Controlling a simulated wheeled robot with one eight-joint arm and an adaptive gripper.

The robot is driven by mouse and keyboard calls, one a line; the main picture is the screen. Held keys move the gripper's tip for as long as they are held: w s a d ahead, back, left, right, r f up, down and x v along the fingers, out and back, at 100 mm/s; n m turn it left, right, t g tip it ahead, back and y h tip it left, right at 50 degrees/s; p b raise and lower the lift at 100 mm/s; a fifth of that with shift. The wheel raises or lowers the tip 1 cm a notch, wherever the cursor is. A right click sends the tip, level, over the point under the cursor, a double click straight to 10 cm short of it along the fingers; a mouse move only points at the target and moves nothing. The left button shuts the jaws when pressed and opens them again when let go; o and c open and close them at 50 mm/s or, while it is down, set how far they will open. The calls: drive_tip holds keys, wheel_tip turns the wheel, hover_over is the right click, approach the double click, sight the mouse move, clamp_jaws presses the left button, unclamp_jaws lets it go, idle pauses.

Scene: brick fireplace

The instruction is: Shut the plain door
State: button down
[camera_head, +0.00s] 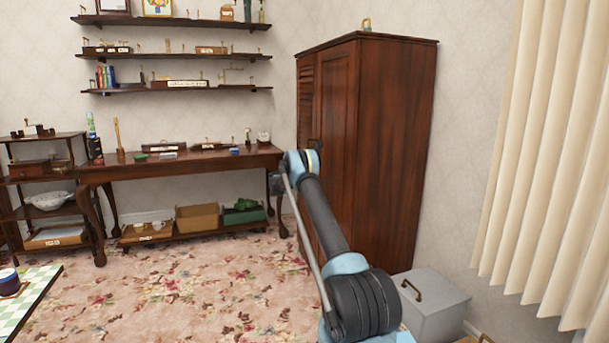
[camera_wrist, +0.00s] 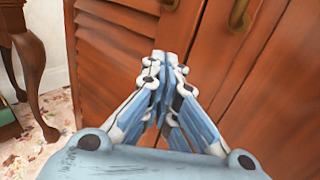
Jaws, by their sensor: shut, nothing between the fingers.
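The plain door (camera_head: 336,110) is the right-hand, smooth panelled door on the front of the tall dark wooden wardrobe (camera_head: 395,150). It also shows in the wrist view (camera_wrist: 285,110), with a brass handle (camera_wrist: 240,15) near the top. It looks shut or nearly so; I cannot tell whether a small gap remains. The slatted door (camera_head: 306,100) beside it on the left looks closed, and its slats show in the wrist view (camera_wrist: 100,40). My gripper (camera_wrist: 165,55) is shut and empty, fingertips in front of the doors. I cannot tell whether they touch. In the head view my arm hides the lower door front.
A long wooden table (camera_head: 190,164) stands left of the wardrobe, its carved leg (camera_wrist: 30,70) close to my gripper. A grey box (camera_head: 435,305) with a handle sits at the wardrobe's right. Open flowered carpet (camera_head: 200,290) lies in front.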

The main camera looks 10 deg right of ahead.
drive_tip(key=s+a, duration=0.3)
drive_tip(key=a, duration=0.9)
drive_tip(key=s+d+r+m+g+y, duration=0.1)
drive_tip(key=s+d+r+m+g, duration=0.1)
drive_tip(key=s+d+r+m, duration=0.4)
drive_tip(key=s+d+r+m+g, duration=0.2)
drive_tip(key=s+d+r, duration=0.2)
drive_tip(key=s+r, duration=0.45)
drive_tip(key=s+d+r+m+g+y, duration=0.2)
drive_tip(key=s+d+m, duration=0.15)
drive_tip(key=s, duration=0.95)
drive_tip(key=s+d+r+m+g+y, duration=0.15)
drive_tip(key=s+m, duration=0.25)
drive_tip(key=s, duration=0.9)
drive_tip(key=s+f+m+g+y, duration=0.1)
drive_tip(key=s+f+m+y, duration=0.15)
drive_tip(key=s, duration=1.15)
drive_tip(key=s+f+m+g+y, duration=0.1)
drive_tip(key=s+f+m, duration=0.2)
drive_tip(key=s, duration=1.1)
drive_tip(key=s+a+f+m+g+y, duration=0.1)
drive_tip(key=s+a+f+m+y, duration=0.1)
drive_tip(key=s+f, duration=0.6)
drive_tip(key=s+a+f+m+y, duration=0.2)
drive_tip(key=s+f, duration=0.6)
drive_tip(key=s, duration=0.7)
drive_tip(key=shift+s+a+f+m+g, duration=0.15)
drive_tip(key=shift+s+a+m+g, duration=0.2)
drive_tip(key=shift+a+m, duration=0.55)
